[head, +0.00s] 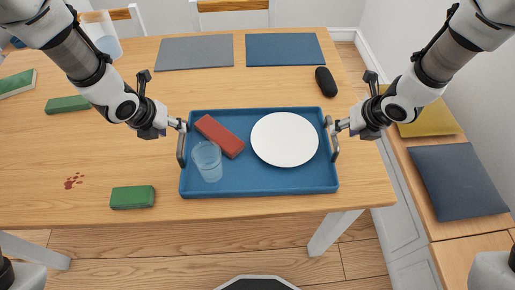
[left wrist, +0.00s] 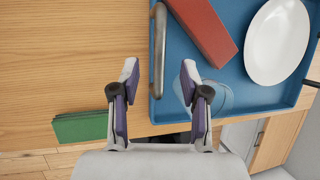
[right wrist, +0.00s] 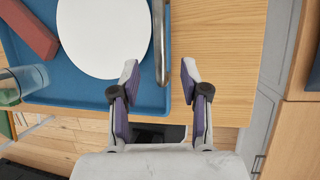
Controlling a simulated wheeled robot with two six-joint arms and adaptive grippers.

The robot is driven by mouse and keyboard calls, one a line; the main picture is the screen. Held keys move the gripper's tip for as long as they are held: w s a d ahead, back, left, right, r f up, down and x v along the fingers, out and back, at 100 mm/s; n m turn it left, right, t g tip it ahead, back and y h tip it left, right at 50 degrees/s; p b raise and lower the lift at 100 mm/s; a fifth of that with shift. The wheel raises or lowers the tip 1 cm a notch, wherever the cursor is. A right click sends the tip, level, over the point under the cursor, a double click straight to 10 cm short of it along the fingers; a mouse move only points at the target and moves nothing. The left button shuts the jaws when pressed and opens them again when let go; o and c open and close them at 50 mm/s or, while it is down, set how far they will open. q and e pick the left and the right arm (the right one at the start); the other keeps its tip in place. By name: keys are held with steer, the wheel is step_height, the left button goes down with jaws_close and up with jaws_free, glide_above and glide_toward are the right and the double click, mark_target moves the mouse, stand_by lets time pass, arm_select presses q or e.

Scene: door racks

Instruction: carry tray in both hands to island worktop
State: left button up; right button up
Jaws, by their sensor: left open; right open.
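A blue tray (head: 262,184) lies on the wooden table with a metal handle at each short side. It holds a red block (head: 220,136), a clear cup (head: 207,160) and a white plate (head: 284,138). My left gripper (head: 178,126) is open at the tray's left handle (head: 181,148); in the left wrist view the handle (left wrist: 159,50) lies between and ahead of the fingers (left wrist: 158,82). My right gripper (head: 340,126) is open at the right handle (head: 333,142); in the right wrist view that handle (right wrist: 160,45) runs between the fingers (right wrist: 160,82). I cannot identify the island worktop.
A green block (head: 132,197) lies left of the tray, near a reddish stain (head: 74,182). Grey (head: 195,52) and blue (head: 285,49) mats and a black object (head: 326,81) lie behind. A cushioned bench (head: 455,180) stands right of the table.

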mark_target(180, 134)
arm_select(q)
steer(key=x, duration=0.7)
steer(key=shift+w, duration=0.1)
arm_select(e)
steer(key=x, duration=0.7)
arm_select(q)
jaws_close()
arm_select(e)
jaws_close()
arm_select(q)
steer(key=shift+r, duration=0.1)
